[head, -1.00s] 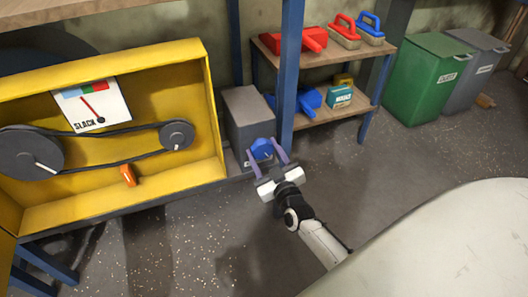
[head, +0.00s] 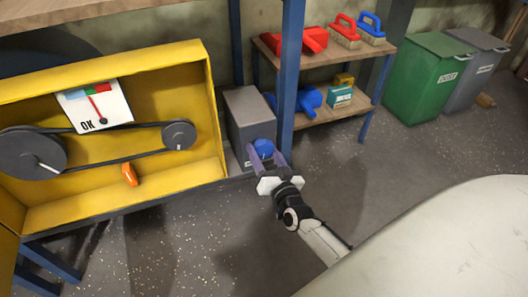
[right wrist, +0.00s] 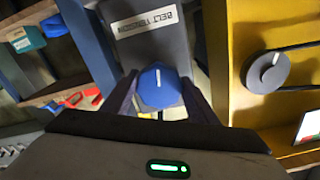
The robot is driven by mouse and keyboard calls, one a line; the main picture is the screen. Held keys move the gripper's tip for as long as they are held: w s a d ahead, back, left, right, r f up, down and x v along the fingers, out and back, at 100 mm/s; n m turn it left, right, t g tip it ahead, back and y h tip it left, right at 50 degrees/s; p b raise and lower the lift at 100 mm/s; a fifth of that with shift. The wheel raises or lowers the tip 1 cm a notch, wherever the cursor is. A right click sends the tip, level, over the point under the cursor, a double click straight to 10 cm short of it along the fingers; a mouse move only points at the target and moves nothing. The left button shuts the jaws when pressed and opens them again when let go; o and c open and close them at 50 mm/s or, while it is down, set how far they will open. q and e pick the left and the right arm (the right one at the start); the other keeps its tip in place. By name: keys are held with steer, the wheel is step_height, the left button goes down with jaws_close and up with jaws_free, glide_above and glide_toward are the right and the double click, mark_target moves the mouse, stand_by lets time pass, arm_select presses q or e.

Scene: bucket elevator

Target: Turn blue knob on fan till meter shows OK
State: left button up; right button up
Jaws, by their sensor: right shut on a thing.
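The blue knob (head: 263,148) is on the front of a grey box (head: 248,113) right of the yellow housing. My right gripper (head: 267,161) is shut on the knob, one finger on each side. In the right wrist view the knob (right wrist: 160,88) has a white mark pointing up, below a label reading "BELT TENSION" on the box. My left gripper is not in view.
The yellow housing (head: 110,202) holds two dark pulleys with a belt and an orange piece (head: 130,175). A blue post (head: 291,80) stands just right of the grey box. Shelves with brushes and green and grey bins stand further right. The floor in front is clear.

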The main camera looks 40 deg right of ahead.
steer(key=shift+m, duration=0.6)
steer(key=o, duration=1)
steer(key=shift+o, duration=0.2)
steer(key=shift+s, duration=0.1)
steer(key=shift+s+a, duration=0.1)
steer(key=shift+s, duration=0.2)
steer(key=p+v, duration=0.2)
steer(key=v, duration=0.7)
steer(key=shift+s+a+p, duration=0.15)
steer(key=shift+s+p, duration=0.1)
steer(key=shift+p, duration=0.05)
